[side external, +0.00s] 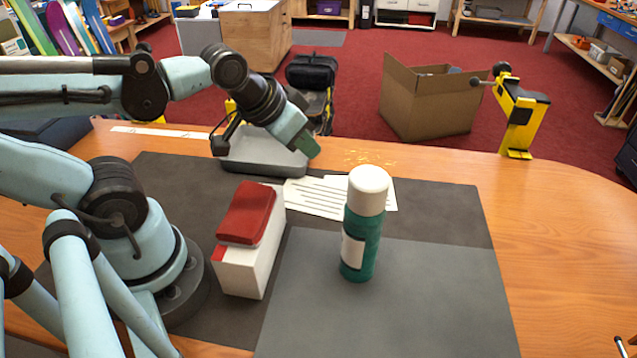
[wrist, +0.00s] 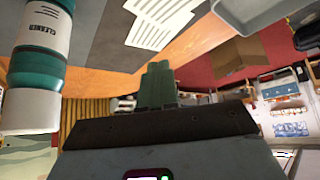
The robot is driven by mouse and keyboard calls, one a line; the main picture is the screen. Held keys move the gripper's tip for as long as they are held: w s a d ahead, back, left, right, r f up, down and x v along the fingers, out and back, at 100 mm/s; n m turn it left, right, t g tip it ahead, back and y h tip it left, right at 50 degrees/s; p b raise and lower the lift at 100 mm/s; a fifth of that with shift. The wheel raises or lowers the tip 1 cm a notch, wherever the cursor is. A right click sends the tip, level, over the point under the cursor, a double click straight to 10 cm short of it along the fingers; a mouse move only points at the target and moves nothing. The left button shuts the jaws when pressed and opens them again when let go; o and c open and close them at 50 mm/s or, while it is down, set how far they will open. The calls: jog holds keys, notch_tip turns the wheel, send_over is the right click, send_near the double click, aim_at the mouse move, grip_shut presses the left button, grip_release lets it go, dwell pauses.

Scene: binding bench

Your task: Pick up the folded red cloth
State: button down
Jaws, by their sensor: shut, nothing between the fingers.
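The folded red cloth (side external: 247,212) lies flat on top of a white box (side external: 243,271) on the dark mat, near my arm's base. My gripper (side external: 311,149) is beyond the cloth and to its right, over the right end of a grey tray, and well apart from the cloth. In the wrist view its green fingers (wrist: 157,84) are together with nothing between them. The cloth does not show in the wrist view.
A green cleaner bottle with a white cap (side external: 362,228) stands upright right of the box; it also shows in the wrist view (wrist: 38,70). Printed sheets (side external: 318,198) lie behind it. The grey tray (side external: 262,163) and a yellow clamp (side external: 518,122) are at the back. The front-right mat is clear.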

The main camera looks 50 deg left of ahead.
grip_release()
dwell(0.4)
jog(key=s+d+r+m+g, duration=0.1)
jog(key=s+r+m+g, duration=0.4)
jog(key=m, duration=0.9)
jog(key=s+d+r+m+g, duration=0.1)
jog(key=s+r+m+g, duration=0.15)
jog(key=s+m, duration=0.7)
jog(key=m, duration=0.4)
send_over(250, 202)
jog(key=shift+n, duration=0.25)
jog(key=f, duration=0.6)
jog(key=shift+w, duration=0.2)
jog(key=shift+s+f, duration=0.2)
jog(key=shift+f, duration=2.5)
